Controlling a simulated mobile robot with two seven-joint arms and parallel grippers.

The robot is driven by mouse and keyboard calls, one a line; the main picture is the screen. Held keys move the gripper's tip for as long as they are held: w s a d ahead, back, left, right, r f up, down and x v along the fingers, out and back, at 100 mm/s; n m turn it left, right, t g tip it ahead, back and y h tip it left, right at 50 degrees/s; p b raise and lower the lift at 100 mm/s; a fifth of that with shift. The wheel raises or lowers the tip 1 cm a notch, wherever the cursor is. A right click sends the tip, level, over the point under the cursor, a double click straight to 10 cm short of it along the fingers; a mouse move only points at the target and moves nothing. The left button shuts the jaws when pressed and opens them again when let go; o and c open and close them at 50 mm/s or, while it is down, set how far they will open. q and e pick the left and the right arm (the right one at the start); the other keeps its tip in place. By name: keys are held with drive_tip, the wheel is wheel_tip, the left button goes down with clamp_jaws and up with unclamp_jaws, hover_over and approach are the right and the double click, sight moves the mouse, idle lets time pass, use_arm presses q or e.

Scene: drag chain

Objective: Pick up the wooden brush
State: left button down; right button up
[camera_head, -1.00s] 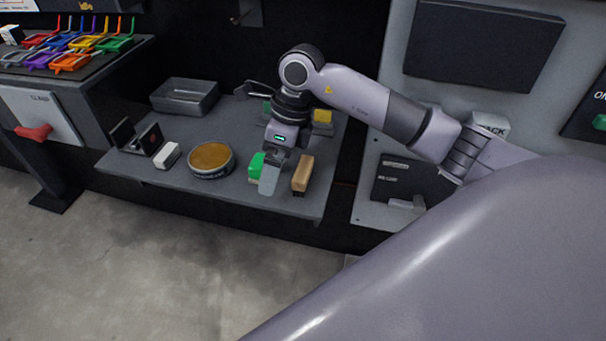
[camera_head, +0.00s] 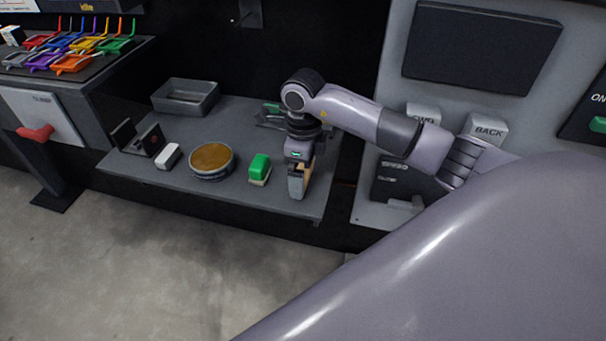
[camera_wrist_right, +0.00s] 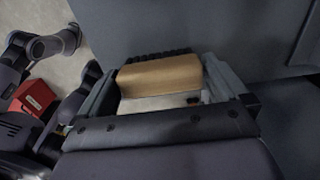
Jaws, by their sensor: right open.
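The wooden brush (camera_head: 307,168) is at the right front of the grey shelf, mostly hidden behind my right gripper (camera_head: 298,188) in the head view. In the right wrist view the brush (camera_wrist_right: 160,75) shows a tan wooden block with dark bristles along one side. It lies between the two fingers of my right gripper (camera_wrist_right: 165,85), which is open. Gaps show beside the fingers, and I cannot tell whether either one touches the brush. My left gripper is not in view.
A green-topped brush (camera_head: 260,168) stands just left of the right gripper. Further left are a round tin (camera_head: 212,161), a white block (camera_head: 168,156) and a black holder (camera_head: 138,138). A grey tray (camera_head: 185,97) stands behind. A control panel (camera_head: 410,180) is to the right.

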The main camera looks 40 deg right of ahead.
drive_tip(key=c, duration=0.7)
drive_tip(key=shift+r, duration=0.15)
wheel_tip(320, 180, up, 20)
drive_tip(key=shift+f+p, duration=0.1)
drive_tip(key=shift+p, duration=0.55)
drive_tip(key=shift+o, duration=1.1)
drive_tip(key=shift+f, duration=0.1)
drive_tip(key=shift+c, duration=0.4)
